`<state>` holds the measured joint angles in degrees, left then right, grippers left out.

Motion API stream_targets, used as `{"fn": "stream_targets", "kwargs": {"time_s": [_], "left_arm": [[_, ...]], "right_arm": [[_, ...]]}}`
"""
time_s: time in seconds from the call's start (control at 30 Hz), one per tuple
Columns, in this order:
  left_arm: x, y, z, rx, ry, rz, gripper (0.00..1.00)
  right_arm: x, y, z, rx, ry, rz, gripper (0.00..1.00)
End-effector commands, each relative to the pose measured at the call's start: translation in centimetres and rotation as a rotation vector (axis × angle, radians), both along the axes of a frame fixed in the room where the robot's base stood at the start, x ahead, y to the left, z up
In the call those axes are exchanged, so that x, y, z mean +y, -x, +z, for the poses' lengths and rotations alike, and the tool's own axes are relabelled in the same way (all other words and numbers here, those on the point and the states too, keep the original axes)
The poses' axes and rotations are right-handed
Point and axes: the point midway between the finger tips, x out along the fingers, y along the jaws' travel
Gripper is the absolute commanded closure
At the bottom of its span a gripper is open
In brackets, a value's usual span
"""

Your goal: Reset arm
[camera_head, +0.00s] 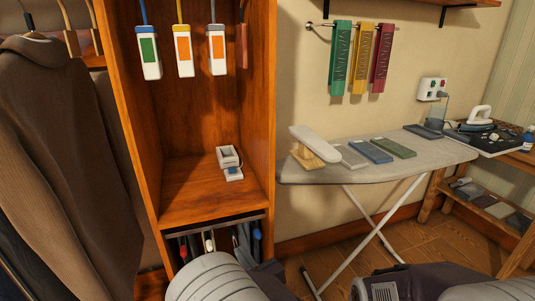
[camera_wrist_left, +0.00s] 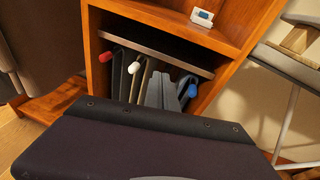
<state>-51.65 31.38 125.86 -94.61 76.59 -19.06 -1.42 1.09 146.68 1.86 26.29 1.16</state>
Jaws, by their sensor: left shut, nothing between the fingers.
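My left gripper (camera_head: 241,236) is in front of the lower opening of the wooden wardrobe (camera_head: 256,90). In the left wrist view its grey fingers (camera_wrist_left: 164,92) are together, with nothing visible between them. They overlap the hangers with coloured ends in the picture; I cannot tell whether they touch. A red-ended hanger (camera_head: 183,250) and a white-ended hanger (camera_head: 209,242) hang to their left. A blue-ended hanger (camera_wrist_left: 192,90) is just to their right. Part of my right arm shows at the bottom right of the head view; its gripper is out of frame.
A small white device (camera_head: 229,160) stands on the wardrobe shelf. An ironing board (camera_head: 330,175) with folded cloths is to the right. Dark coats (camera_head: 60,150) hang at the left. The wooden side table (camera_head: 436,190) stands far right.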

Motion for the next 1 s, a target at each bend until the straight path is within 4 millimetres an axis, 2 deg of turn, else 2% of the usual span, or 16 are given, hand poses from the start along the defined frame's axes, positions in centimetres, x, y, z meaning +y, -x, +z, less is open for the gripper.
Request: {"fn": "stream_targets", "kwargs": {"time_s": [0.03, 0.07, 0.1, 0.17, 0.2, 0.27, 0.3, 0.33, 0.4, 0.5, 0.63, 0.7, 0.77, 0.8, 0.83, 1.0], "left_arm": [[4.8, -0.4, 1.1, -0.013, 0.033, 0.129, 1.0], [7.7, -0.1, 1.4, -0.01, 0.057, 0.213, 1.0], [11.4, 0.8, 1.3, 0.002, 0.102, 0.331, 1.0], [16.5, 3.3, 0.6, 0.025, 0.192, 0.518, 1.0], [19.4, 5.5, -0.2, 0.038, 0.27, 0.651, 1.0], [22.6, 9.4, -1.8, 0.05, 0.417, 0.859, 1.0], [23.9, 12.2, -3.2, 0.049, 0.531, 1.001, 1.0], [24.3, 14.3, -4.3, 0.042, 0.63, 1.11, 1.0], [23.6, 18.3, -6.7, 0.004, 0.867, 1.343, 1.0], [20.5, 20.7, -9.0, -0.084, 1.171, 1.59, 1.0], [15.8, 20.6, -10.7, -0.211, 1.507, 1.808, 1.0], [13.3, 19.8, -11.3, -0.284, 1.663, 1.906, 1.0], [11.6, 18.2, -11.5, -0.384, 1.81, 1.984, 1.0], [11.5, 17.0, -9.9, -0.441, 1.876, 1.988, 1.0], [11.5, 17.1, -8.0, -0.433, 1.866, 1.985, 1.0], [11.5, 17.2, -2.2, -0.427, 1.858, 1.983, 1.0]], "right_arm": [[0.0, 0.0, 0.0, 0.0, 0.0, 0.0, 1.0], [0.0, 0.0, 0.0, 0.0, 0.0, 0.0, 1.0], [0.0, 0.0, 0.0, 0.0, 0.0, 0.0, 1.0], [0.0, 0.0, 0.0, 0.0, 0.0, 0.0, 1.0], [0.0, 0.0, 0.0, 0.0, 0.0, 0.0, 1.0], [0.0, 0.0, 0.0, 0.0, 0.0, 0.0, 1.0], [0.0, 0.0, 0.0, 0.0, 0.0, 0.0, 1.0], [0.0, 0.0, 0.0, 0.0, 0.0, 0.0, 1.0], [0.0, 0.0, 0.0, 0.0, 0.0, 0.0, 1.0], [0.0, 0.0, 0.0, 0.0, 0.0, 0.0, 1.0], [0.0, 0.0, 0.0, 0.0, 0.0, 0.0, 1.0], [0.0, 0.0, 0.0, 0.0, 0.0, 0.0, 1.0], [0.0, 0.0, 0.0, 0.0, 0.0, 0.0, 1.0], [0.0, 0.0, 1.5, 0.001, 0.0, 0.0, 1.0], [0.0, 0.1, 3.3, 0.002, 0.0, 0.0, 1.0], [0.0, 0.0, 9.2, -0.001, 0.0, 0.0, 1.0]]}}
